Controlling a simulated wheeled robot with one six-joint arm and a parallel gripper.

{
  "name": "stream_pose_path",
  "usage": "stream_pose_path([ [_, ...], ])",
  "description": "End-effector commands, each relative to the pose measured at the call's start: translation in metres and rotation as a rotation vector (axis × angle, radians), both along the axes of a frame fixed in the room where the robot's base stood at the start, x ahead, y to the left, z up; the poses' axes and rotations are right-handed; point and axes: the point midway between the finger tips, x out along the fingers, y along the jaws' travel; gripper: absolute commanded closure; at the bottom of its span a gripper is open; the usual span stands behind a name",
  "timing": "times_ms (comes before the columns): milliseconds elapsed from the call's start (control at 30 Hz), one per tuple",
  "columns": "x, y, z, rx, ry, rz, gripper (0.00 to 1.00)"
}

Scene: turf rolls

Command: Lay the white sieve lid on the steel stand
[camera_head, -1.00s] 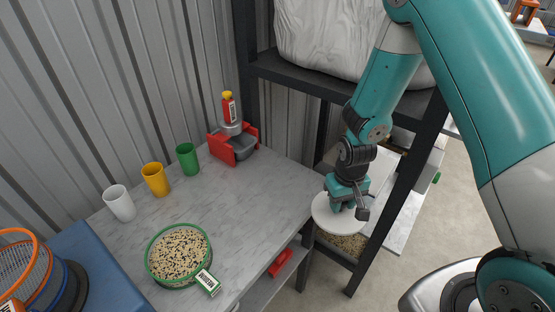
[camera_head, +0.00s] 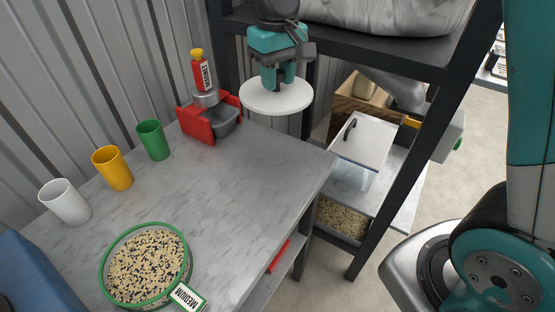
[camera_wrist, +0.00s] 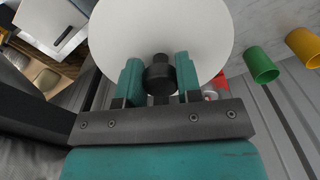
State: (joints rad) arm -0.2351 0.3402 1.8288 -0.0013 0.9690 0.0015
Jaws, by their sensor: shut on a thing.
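The white sieve lid (camera_head: 262,100) is a flat round disc, held level in the air near the far right corner of the grey worktop. My gripper (camera_head: 279,84) is above it, shut on its knob. In the wrist view the two teal fingers of my gripper (camera_wrist: 160,80) close on the black knob, with the white lid (camera_wrist: 160,28) beneath. I cannot pick out a steel stand with certainty in these frames. A green-rimmed sieve (camera_head: 148,264) full of speckled grain, tagged MEDIUM, sits on the worktop at the front left.
White, yellow (camera_head: 113,168) and green (camera_head: 152,140) cups line the wall side of the worktop (camera_head: 225,190). A red holder (camera_head: 196,123) with a bottle stands close left of the lid. The dark shelf frame (camera_head: 405,155) rises on the right. The worktop's middle is clear.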

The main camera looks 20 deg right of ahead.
Motion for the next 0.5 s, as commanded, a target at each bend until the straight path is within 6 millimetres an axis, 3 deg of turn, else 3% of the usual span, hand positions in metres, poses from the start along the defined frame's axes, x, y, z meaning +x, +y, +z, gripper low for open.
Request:
stream_pose_path([
  [300, -0.002, 0.0, -0.09, -0.003, 0.011, 0.001, 0.93],
  [500, -0.001, 0.001, -0.131, -0.001, 0.006, 0.001, 0.93],
])
